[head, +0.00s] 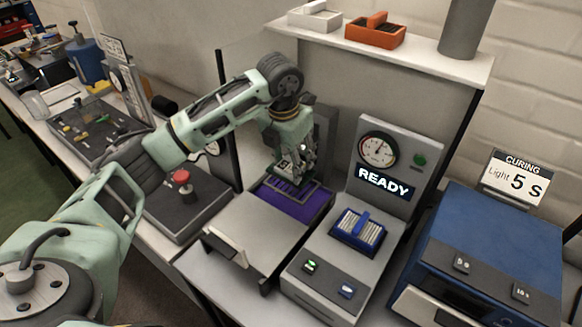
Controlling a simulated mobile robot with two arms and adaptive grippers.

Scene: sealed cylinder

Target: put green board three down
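My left arm comes in from the left, and its gripper (290,178) points down over a drawer-like platform with a purple bed (308,208). The fingertips are close to the bed's far end, beside a slotted purple frame there. The fingers are small and crowded together, so I cannot tell whether they are open or shut, or whether they hold anything. I cannot make out a green board; it may be hidden by the gripper. My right gripper is not in view.
Right of the bed stands a grey READY station (383,178) with a gauge and a blue slotted holder (357,231). Farther right is a blue curing unit (490,250). A shelf above bears an orange tray (375,36).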

